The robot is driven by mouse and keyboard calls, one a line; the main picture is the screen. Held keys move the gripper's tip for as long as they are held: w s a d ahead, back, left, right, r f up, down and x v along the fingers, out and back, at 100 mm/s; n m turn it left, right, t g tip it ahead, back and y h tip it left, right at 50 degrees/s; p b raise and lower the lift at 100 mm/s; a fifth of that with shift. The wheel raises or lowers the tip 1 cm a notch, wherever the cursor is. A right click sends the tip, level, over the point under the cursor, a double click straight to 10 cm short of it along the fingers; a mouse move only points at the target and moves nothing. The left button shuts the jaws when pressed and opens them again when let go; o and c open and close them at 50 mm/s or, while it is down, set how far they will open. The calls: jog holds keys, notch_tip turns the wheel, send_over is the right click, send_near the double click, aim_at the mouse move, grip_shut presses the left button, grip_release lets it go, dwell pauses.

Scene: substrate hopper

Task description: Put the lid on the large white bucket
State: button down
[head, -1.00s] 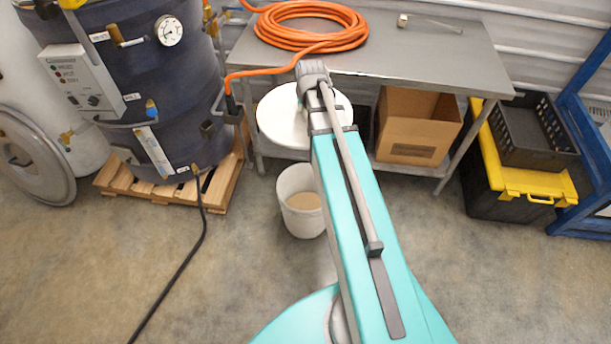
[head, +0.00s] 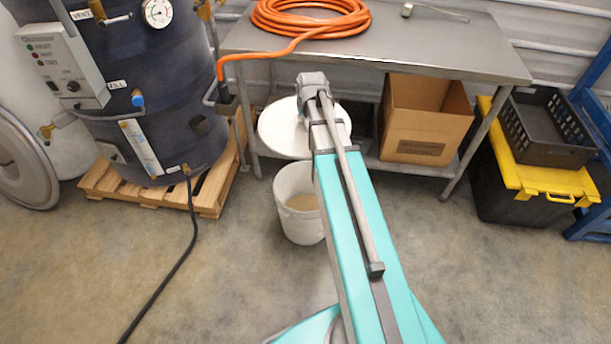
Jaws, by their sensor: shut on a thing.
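The lid (head: 275,133) is a round white disc in the head view, roughly level and off the floor, in front of the table. My gripper (head: 303,114) is at the far end of my arm, shut on the lid near its middle; my wrist hides most of the fingers. The large white bucket (head: 296,228) stands upright and open on the floor, with tan material inside. The lid shows just above and beyond the bucket's rim in the picture, apart from it. My arm covers the bucket's right edge and part of the lid.
A steel table (head: 450,50) with a coiled orange hose (head: 312,20) stands behind the lid. A cardboard box (head: 420,125) sits on its lower shelf. A dark tank (head: 180,95) on a wooden pallet (head: 150,190) is at left, a black cable (head: 178,265) on the floor. The floor around the bucket is clear.

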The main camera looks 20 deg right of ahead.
jog(key=w+d+f+b, duration=0.1)
jog(key=w+f+b, duration=0.1)
jog(key=f+b, duration=0.9)
jog(key=w+d+f+b, duration=0.1)
jog(key=w+f+b, duration=0.2)
jog(key=f+b, duration=0.9)
jog(key=w+d+f+n+b, duration=0.1)
jog(key=w+d+f+b, duration=0.1)
jog(key=f+b, duration=0.9)
jog(key=shift+x, duration=0.85)
jog(key=shift+f+b, duration=0.1)
jog(key=shift+b, duration=0.2)
notch_tip(320, 180, down, 7)
jog(key=b, duration=0.7)
jog(key=shift+f+b, duration=0.6)
dwell(0.7)
jog(key=c, duration=0.5)
grip_release()
jog(key=shift+c, duration=0.2)
jog(key=shift+r, duration=0.15)
